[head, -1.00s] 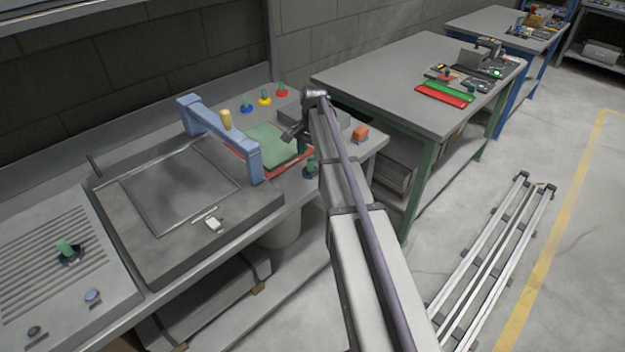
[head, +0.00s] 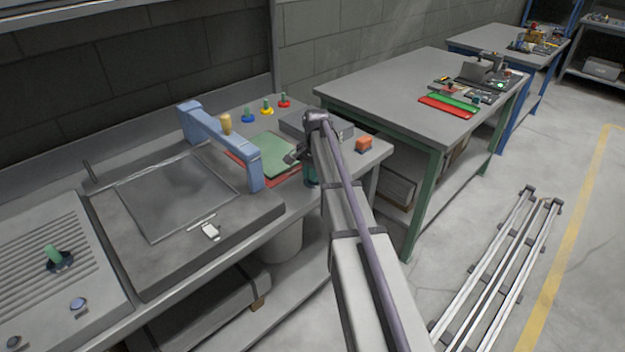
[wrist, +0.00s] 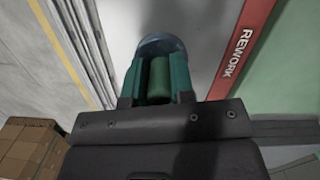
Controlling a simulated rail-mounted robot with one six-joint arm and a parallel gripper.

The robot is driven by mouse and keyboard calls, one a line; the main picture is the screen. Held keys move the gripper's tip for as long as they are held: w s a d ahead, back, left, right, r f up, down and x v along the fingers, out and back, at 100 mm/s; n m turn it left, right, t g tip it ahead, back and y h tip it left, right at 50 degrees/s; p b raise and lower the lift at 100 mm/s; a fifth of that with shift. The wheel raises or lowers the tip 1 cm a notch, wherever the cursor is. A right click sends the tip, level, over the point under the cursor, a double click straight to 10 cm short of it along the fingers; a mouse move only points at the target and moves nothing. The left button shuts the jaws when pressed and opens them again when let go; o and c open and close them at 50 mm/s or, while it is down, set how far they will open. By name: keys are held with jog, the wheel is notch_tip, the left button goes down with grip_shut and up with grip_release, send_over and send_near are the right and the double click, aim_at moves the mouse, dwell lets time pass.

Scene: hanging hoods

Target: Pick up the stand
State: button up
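A green stand with a round dark blue base (wrist: 160,44) is below my gripper in the wrist view. Its green post (wrist: 159,78) is between the two teal fingers of my gripper (wrist: 158,88). The fingers are close on both sides of the post; whether they press on it cannot be told. In the head view my gripper (head: 310,174) is at the front edge of the bench, right of the blue bridge handle, and my arm hides most of the stand.
Blue (head: 249,115), yellow (head: 267,106) and red (head: 284,100) stands are behind. A blue bridge handle (head: 222,142) is left of my gripper. A red tray (head: 288,172) labelled REWORK with a green mat (head: 272,154) is close by. An orange block (head: 364,144) lies to the right.

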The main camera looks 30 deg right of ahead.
grip_shut()
jog(key=shift+r, duration=0.1)
notch_tip(320, 180, up, 10)
jog(key=p, duration=1)
